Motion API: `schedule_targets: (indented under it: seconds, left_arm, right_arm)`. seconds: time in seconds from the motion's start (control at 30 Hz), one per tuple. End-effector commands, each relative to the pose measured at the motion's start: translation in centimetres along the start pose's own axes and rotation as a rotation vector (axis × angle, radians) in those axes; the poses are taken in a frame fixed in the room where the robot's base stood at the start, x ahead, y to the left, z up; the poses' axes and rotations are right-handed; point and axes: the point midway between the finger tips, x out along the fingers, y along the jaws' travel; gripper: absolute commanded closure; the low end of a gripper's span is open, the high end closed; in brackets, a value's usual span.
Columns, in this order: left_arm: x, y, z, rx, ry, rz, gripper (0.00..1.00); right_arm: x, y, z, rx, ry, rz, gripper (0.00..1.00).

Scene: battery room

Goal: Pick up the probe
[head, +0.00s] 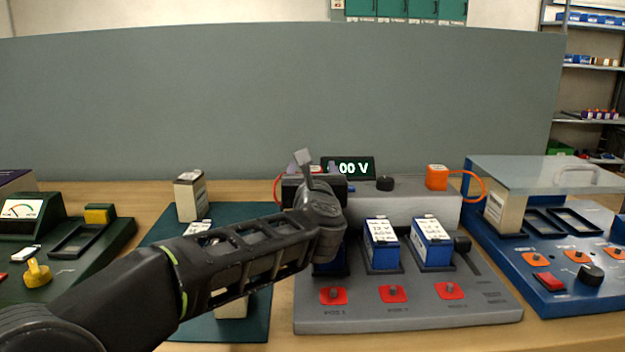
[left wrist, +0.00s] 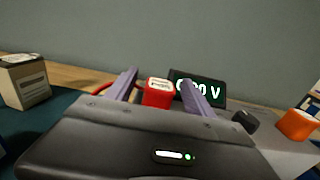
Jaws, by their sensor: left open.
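A red probe (left wrist: 158,92) with a red cable stands between the two purple fingers of my left gripper (left wrist: 158,83) in the left wrist view. The fingers are open, one on each side of it, with a gap visible at least on the right. In the head view my left gripper (head: 313,167) is over the back left of the grey tester (head: 480,312), and its wrist hides most of the probe. An orange block (head: 437,177) with an orange cable sits on the tester's right end. My right gripper is not in view.
A lit voltage display (head: 350,168) stands just behind the gripper. Blue batteries (head: 381,243) sit in the tester's slots. A teal mat (head: 170,225) with a pale battery (head: 189,196) lies left, a blue station (head: 555,285) with a clear cover right. A grey partition (head: 280,95) closes the back.

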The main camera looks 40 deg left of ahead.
Motion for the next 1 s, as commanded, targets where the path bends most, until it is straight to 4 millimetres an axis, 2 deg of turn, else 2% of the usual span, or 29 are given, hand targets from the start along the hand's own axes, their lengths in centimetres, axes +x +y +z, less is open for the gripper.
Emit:
schedule_targets:
  seconds: [0.13,0.7,1.0]
  left_arm:
    - [1.26,-0.03,-0.01,0.001,0.000,-0.001,0.38]
    - [1.26,-0.03,0.02,0.000,0.000,-0.001,0.38]
    - [1.26,-0.03,0.02,0.000,0.000,-0.001,0.61]
  right_arm:
    - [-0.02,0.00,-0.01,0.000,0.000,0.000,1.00]
    - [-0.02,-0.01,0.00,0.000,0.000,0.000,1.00]
    - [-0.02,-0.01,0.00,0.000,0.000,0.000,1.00]
